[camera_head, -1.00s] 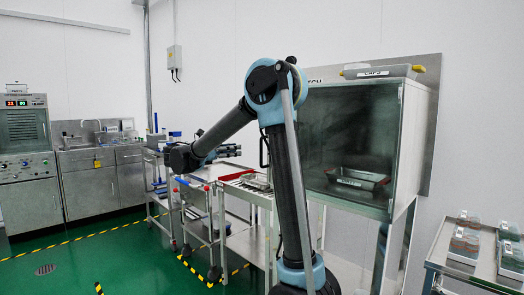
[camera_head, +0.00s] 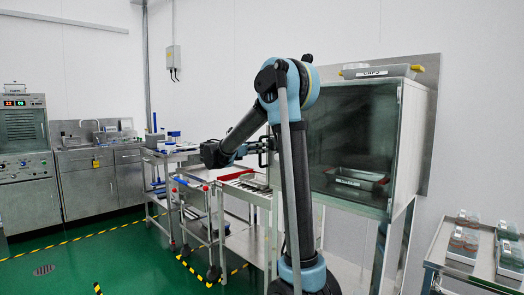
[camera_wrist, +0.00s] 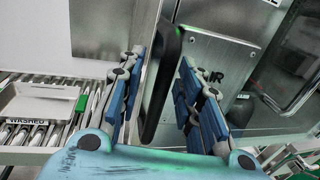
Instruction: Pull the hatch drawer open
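The hatch (camera_head: 350,125) is a steel cabinet with a dark glass front, right of my arm in the head view. My gripper (camera_wrist: 162,58) is open, with one blue-padded finger on each side of the handle. Gaps show between the pads and the handle. In the head view my gripper (camera_head: 262,149) is at the hatch's left edge, partly hidden by my arm. I cannot make out a separate drawer front.
A metal tray (camera_head: 357,179) sits inside the hatch, and another tray (camera_head: 380,71) lies on top. A cart (camera_head: 470,262) with containers stands at right.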

